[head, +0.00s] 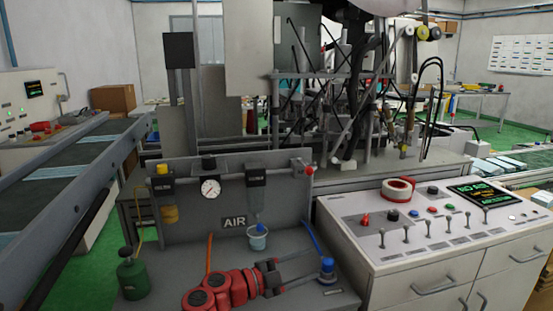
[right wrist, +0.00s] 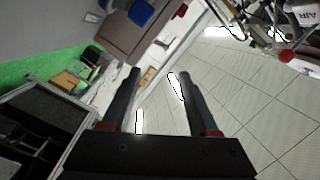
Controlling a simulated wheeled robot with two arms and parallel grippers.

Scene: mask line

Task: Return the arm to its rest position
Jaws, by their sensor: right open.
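My right arm is red and grey and reaches in at the bottom of the head view. Its right gripper (head: 312,266) is over the grey shelf in front of the AIR panel, with its two fingers pointing right. In the right wrist view the same gripper (right wrist: 157,74) shows two dark fingers spread apart with nothing between them. My left gripper is not in view.
The AIR panel (head: 223,195) stands behind the gripper, with a gauge (head: 210,188) and a clear cup (head: 257,238). A green oil can (head: 133,276) is at the left. A white control console (head: 435,235) with switches and a tape roll (head: 398,191) is at the right.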

